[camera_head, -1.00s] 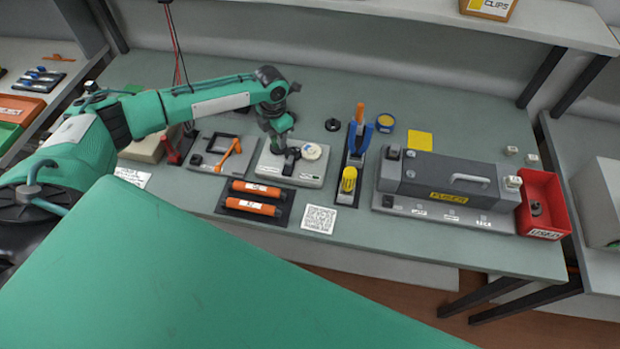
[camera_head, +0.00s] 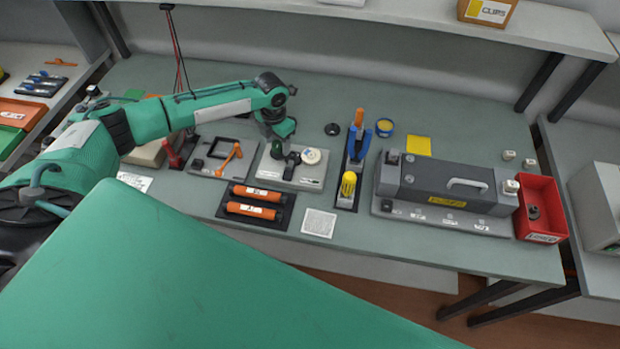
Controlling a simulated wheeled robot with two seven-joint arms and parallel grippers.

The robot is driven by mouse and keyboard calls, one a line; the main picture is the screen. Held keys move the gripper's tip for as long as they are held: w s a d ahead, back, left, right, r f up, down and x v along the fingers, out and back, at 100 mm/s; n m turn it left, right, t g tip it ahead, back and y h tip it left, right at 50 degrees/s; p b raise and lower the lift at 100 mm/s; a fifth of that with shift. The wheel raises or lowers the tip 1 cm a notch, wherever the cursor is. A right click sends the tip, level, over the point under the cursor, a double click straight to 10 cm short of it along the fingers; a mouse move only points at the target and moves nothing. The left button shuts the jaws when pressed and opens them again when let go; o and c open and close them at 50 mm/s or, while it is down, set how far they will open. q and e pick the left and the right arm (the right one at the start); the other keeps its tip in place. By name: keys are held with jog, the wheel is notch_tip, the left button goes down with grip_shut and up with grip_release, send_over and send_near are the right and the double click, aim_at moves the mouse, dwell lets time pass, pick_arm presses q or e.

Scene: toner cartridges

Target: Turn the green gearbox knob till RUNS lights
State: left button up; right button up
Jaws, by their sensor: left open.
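A light grey gearbox box (camera_head: 310,183) sits on the bench right of the orange-handled unit. A cream round dial (camera_head: 312,156) is on its top. My left gripper (camera_head: 284,154) points down over the left part of the box top, left of the dial, and is open. Small dark parts show at its tips, and I cannot tell whether it touches them. The green knob is not clearly distinguishable from my green gripper. Small print on the box front is unreadable, and no lit RUNS lamp can be made out. My right gripper is not in view.
A tray with two orange cartridges (camera_head: 252,210) lies in front. The orange-handled unit (camera_head: 222,157) is at left. A tool holder (camera_head: 346,195), a grey fuser unit (camera_head: 440,184) and a red bin (camera_head: 541,192) stand to the right. The bench behind is mostly clear.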

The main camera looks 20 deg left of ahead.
pick_arm(q)
jog(key=n, duration=0.1)
jog(key=n+p, duration=0.2)
jog(key=shift+r+n, duration=0.25)
jog(key=shift+n, duration=0.15)
jog(key=shift+f+n+p, duration=0.15)
jog(key=shift+n+p, duration=0.3)
jog(key=shift+n, duration=0.25)
jog(key=shift+n+p, duration=0.75)
jog(key=shift+n, duration=0.15)
jog(key=n+p, duration=0.2)
jog(key=n, duration=0.1)
jog(key=shift+n, duration=0.9)
jog(key=c, duration=0.8)
jog(key=shift+f, duration=0.1)
